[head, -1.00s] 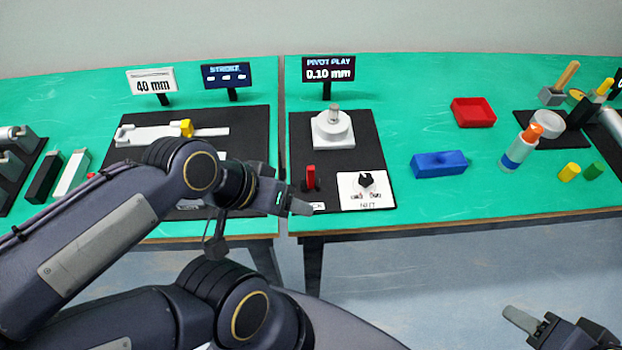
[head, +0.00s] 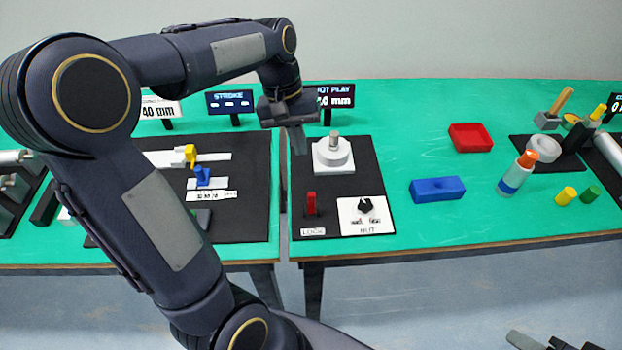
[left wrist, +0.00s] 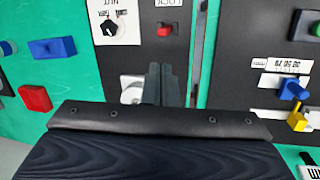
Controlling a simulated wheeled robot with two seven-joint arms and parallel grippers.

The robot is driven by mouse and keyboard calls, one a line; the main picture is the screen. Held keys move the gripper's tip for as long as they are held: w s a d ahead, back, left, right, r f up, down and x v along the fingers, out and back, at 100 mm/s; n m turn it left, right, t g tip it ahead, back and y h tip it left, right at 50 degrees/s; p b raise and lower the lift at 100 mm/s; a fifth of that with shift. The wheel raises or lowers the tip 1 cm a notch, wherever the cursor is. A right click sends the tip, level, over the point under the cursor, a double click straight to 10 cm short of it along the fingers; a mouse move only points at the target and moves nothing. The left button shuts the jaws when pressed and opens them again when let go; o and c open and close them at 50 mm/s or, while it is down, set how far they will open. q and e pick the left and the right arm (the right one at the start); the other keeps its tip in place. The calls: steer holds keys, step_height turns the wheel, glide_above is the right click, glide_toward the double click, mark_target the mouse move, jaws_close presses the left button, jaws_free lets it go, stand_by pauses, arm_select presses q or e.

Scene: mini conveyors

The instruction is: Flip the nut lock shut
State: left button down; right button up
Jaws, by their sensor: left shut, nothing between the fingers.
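The red lock lever (head: 311,204) stands upright on the black mat, behind the LOCK label (head: 313,231). It also shows in the left wrist view (left wrist: 164,30). The NUT plate (head: 349,225) with its black knob (head: 366,206) is to the right of the lever. A white round pivot piece (head: 333,153) on a square base sits behind them. My left gripper (head: 300,147) is shut and empty, pointing down above the mat's left edge, beside the pivot piece and away from the lever. My right gripper (head: 528,343) is only partly in view at the bottom edge.
The pivot-play sign (head: 338,95) stands behind the mat, partly covered by my left gripper. A slide with yellow and blue parts (head: 204,176) lies on the left mat.

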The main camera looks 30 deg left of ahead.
mark_target(311, 203)
arm_select(q)
steer(key=w+a+f+n+g+y, duration=0.1)
steer(key=w+f+g, duration=0.1)
steer(key=w, duration=0.4)
steer(key=shift+w+a+f, duration=0.25)
steer(key=shift+f, duration=0.35)
steer(key=shift+f, duration=0.1)
steer(key=x, duration=0.6)
steer(key=p+x, duration=0.1)
steer(key=x, duration=0.3)
steer(key=shift+s, duration=0.35)
steer(key=shift+s+d+r+p, duration=0.1)
steer(key=shift+s+d+p, duration=0.1)
steer(key=shift+s+d, duration=0.25)
steer(key=shift+s+d+r+p, duration=0.1)
steer(key=shift+s+d+p, duration=0.15)
steer(key=shift+s, duration=0.35)
steer(key=shift+s+d+f, duration=0.1)
steer(key=shift+s+d, duration=0.25)
steer(key=shift+s, duration=0.1)
